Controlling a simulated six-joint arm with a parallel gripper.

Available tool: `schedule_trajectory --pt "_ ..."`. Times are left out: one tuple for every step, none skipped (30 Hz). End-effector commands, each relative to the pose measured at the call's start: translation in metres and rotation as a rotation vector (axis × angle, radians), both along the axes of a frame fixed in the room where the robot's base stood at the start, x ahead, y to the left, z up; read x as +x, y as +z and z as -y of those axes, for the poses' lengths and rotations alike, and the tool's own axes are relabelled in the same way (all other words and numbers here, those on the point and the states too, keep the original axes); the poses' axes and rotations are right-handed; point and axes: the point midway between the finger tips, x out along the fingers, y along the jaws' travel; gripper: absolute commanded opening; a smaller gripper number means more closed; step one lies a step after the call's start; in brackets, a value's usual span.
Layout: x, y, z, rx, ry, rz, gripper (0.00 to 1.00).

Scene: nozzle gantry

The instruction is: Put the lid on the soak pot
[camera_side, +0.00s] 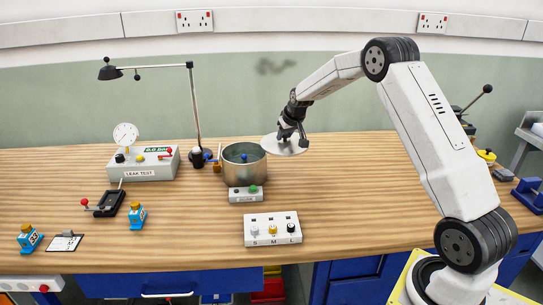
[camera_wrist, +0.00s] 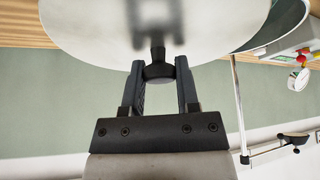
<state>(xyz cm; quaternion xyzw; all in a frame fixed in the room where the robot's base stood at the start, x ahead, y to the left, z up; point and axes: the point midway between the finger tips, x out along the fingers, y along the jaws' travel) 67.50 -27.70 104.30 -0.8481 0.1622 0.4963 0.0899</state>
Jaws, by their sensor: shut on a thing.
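The soak pot (camera_side: 246,167) is a round metal pot standing open on the bench, with blue showing inside it. The lid (camera_side: 285,147) is a pale metal disc with a dark knob. In the wrist view, my gripper (camera_wrist: 160,72) grips the black knob, and the lid (camera_wrist: 95,25) fills the upper part. Part of the pot (camera_wrist: 280,18) shows at the upper right, partly hidden by the lid.
A control box (camera_side: 245,194) with a green button sits in front of the pot. A leak test box (camera_side: 143,166) with a gauge and a lamp (camera_side: 194,110) stand left. A box marked S, M, L (camera_side: 272,230) is nearer the front.

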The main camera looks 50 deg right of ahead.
Motion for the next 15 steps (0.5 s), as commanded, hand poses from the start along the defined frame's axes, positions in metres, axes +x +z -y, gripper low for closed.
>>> schedule_trajectory --pt "0.011 0.001 -0.004 -0.001 0.021 0.001 0.00" --pt "0.017 0.003 -0.007 0.000 0.032 0.002 0.00" --pt "0.024 0.004 -0.009 0.000 0.048 0.002 0.00" --pt "0.029 0.005 -0.012 0.000 0.060 0.002 0.00" --pt "0.035 0.006 -0.015 0.001 0.072 0.003 0.00" --pt "0.042 0.007 -0.019 0.002 0.087 0.002 0.00" --pt "0.047 0.008 -0.021 0.001 0.100 0.003 0.00" --pt "0.052 0.010 -0.024 0.001 0.113 0.003 0.00" --pt "0.059 0.011 -0.028 0.002 0.129 0.004 0.00" --pt "0.064 0.012 -0.032 0.002 0.142 0.004 0.00" --pt "0.068 0.013 -0.035 0.004 0.154 0.004 0.00" --pt "0.075 0.014 -0.039 0.004 0.171 0.005 0.00" --pt "0.079 0.015 -0.042 0.004 0.183 0.005 0.00" --pt "0.084 0.016 -0.046 0.005 0.196 0.007 0.00" --pt "0.089 0.018 -0.051 0.005 0.212 0.006 0.00"
